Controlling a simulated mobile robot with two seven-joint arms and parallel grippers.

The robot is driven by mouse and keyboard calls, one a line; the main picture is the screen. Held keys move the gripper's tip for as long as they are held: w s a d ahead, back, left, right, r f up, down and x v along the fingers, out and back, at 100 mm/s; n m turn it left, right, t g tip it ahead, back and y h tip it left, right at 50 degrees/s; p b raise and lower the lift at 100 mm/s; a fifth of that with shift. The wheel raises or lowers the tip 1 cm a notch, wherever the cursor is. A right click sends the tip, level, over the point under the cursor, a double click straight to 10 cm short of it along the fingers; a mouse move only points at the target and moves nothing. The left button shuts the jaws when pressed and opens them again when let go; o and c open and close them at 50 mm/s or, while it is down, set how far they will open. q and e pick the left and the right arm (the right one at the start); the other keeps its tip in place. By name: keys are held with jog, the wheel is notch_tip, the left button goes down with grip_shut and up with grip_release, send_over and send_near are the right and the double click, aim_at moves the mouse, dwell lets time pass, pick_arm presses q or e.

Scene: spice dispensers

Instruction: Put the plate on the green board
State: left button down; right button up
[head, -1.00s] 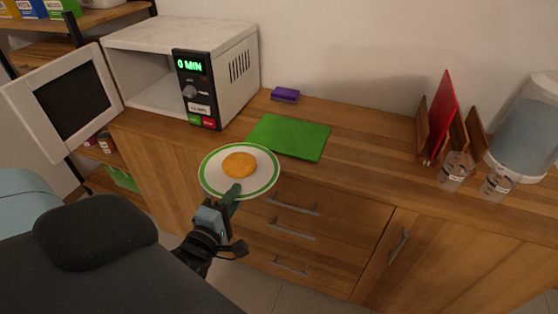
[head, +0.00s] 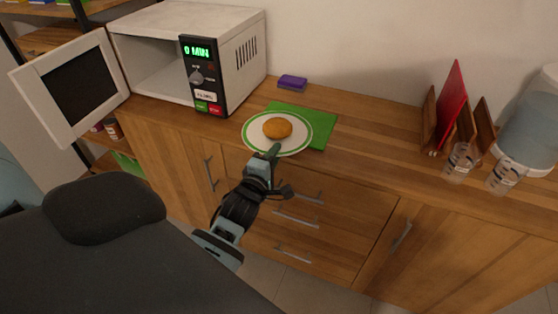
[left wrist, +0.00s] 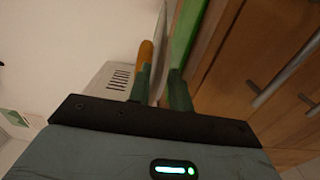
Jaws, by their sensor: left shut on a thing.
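The white plate (head: 256,141) with a green rim carries a round orange-brown food piece (head: 277,128). My left gripper (head: 274,152) is shut on the plate's near edge. The green board (head: 322,131) lies flat on the wooden counter, and the plate covers much of its near left part in the head view. I cannot tell whether the plate touches the board. In the left wrist view the plate (left wrist: 161,50) is edge-on between the fingers, with the green board (left wrist: 185,35) beside it. My right gripper is not in view.
A white microwave (head: 240,60) with its door (head: 68,90) open stands at the left of the counter. A purple sponge (head: 292,82) lies behind the board. A rack with a red board (head: 452,105) and glass jars (head: 460,162) stand at right. Bare counter (head: 375,130) lies between.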

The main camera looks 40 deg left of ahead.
pick_arm(q)
jog(key=shift+w, duration=0.6)
jog(key=shift+w, duration=0.1)
jog(key=shift+w, duration=0.3)
jog(key=shift+f, duration=1.8)
jog(key=shift+b, duration=0.3)
jog(key=shift+f, duration=0.1)
jog(key=c, duration=1.3)
grip_release()
jog(key=shift+f, duration=0.1)
